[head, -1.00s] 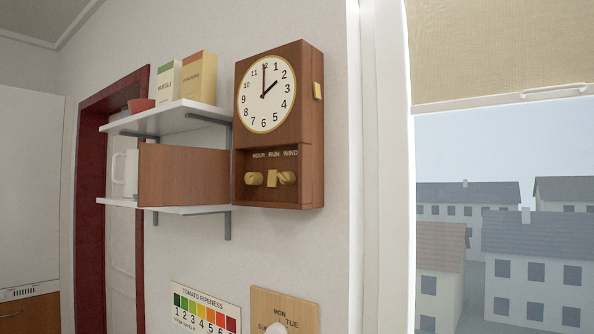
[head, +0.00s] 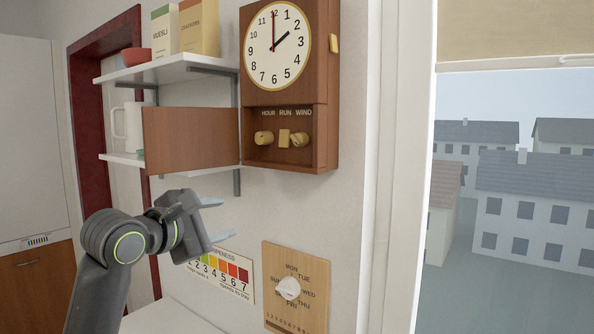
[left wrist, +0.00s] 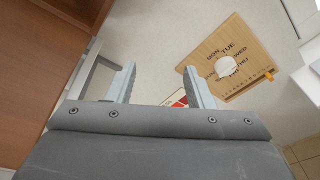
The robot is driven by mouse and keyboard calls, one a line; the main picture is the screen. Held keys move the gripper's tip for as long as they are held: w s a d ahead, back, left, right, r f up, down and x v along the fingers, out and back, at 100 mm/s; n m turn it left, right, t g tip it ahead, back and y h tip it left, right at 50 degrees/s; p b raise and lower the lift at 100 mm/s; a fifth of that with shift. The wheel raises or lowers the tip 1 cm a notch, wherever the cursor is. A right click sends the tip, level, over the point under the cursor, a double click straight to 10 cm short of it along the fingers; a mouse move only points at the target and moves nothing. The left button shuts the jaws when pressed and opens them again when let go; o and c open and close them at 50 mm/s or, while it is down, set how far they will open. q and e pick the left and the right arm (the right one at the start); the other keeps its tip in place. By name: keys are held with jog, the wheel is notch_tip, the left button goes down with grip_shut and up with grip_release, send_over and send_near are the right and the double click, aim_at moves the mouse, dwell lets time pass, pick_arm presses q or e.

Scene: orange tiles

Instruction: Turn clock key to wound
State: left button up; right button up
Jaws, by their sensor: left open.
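A wooden wall clock (head: 322,75) hangs beside the window. Its lower recess is labelled HOUR, RUN and WIND. In it are a brass knob (head: 264,138) under HOUR, a small brass plate (head: 284,138) under RUN and a brass key (head: 299,139) under WIND. The clock's wooden door (head: 190,138) stands swung open to the left. My left gripper (head: 216,219) is open and empty, below the door and to the left of the clock, touching neither. In the left wrist view its open fingers (left wrist: 160,85) show with nothing between them. My right gripper is in no view.
Two white shelves (head: 165,68) with boxes, a red bowl (head: 137,57) and a white pitcher (head: 127,125) are left of the clock. A ripeness chart (head: 238,277) and a wooden day dial (head: 296,258) are on the wall below. The window is at the right.

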pick_arm(q)
jog(key=s+d+r+n+h, duration=0.1)
jog(key=s+d+r, duration=0.15)
jog(key=r, duration=0.45)
jog(key=s+d+r+h, duration=0.1)
jog(key=s+r+h, duration=0.15)
jog(key=r, duration=0.35)
jog(key=p, duration=0.8)
send_near(294, 141)
jog(key=shift+n+y, duration=0.3)
jog(key=shift+y, duration=0.05)
jog(key=x, duration=0.8)
jog(key=shift+d+r, duration=0.2)
jog(key=shift+r, duration=0.15)
jog(key=shift+w+d+f+p, duration=0.15)
jog(key=shift+w+d+p, duration=0.25)
jog(key=shift+w, duration=0.15)
jog(key=c, duration=1)
